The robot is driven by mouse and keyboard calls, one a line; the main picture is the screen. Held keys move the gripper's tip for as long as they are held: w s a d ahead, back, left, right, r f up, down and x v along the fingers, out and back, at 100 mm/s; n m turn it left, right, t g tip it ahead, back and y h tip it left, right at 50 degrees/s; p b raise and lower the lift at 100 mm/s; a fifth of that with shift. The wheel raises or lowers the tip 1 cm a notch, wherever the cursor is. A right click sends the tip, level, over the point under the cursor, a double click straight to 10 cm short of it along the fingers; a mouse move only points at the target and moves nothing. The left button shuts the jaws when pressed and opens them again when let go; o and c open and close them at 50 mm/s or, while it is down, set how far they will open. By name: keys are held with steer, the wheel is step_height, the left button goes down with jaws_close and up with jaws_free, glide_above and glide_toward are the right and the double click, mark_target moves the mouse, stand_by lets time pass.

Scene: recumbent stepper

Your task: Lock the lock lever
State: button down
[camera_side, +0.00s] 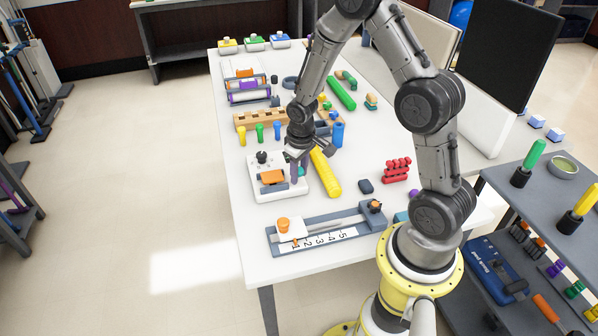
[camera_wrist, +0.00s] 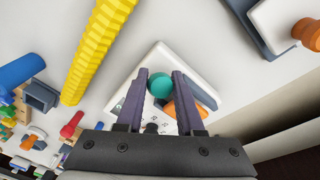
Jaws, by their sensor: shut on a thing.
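A white device base (camera_side: 283,192) stands on the table with an orange part (camera_side: 271,177) and a dark knob (camera_side: 262,157) on it. In the wrist view the white base (camera_wrist: 200,88) carries a teal round knob (camera_wrist: 160,85), which looks like the end of the lock lever. My gripper (camera_wrist: 161,76) is shut on this teal knob, one purple-grey finger on each side. The orange part (camera_wrist: 186,103) lies just beside the right finger. In the side view my gripper (camera_side: 295,178) points down at the right part of the base and mostly hides the knob.
A yellow ribbed roller (camera_side: 326,173) lies close to the right of the base. A slider with a numbered scale (camera_side: 318,238) stands in front. Red dumbbell-like pieces (camera_side: 396,170) and a dark block (camera_side: 366,186) are farther right. The table left of the base is clear.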

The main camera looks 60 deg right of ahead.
steer(key=c, duration=0.5)
jaws_free()
steer(key=shift+c, duration=0.2)
steer(key=shift+w+d, duration=0.1)
steer(key=shift+w+d+r+g+y, duration=0.15)
steer(key=shift+w+g+y, duration=0.1)
steer(key=shift+g+y, duration=0.35)
step_height(320, 180, up, 14)
steer(key=s+a+r+n+t, duration=0.1)
steer(key=s+a+r+t, duration=0.1)
steer(key=s+a+r, duration=0.2)
steer(key=s+a+r+n+t, duration=0.1)
steer(key=s+a+r+t, duration=0.1)
steer(key=s+a+r, duration=0.3)
steer(key=shift+a+r+t, duration=0.3)
steer(key=shift+a+r, duration=0.65)
steer(key=shift+r, duration=1.35)
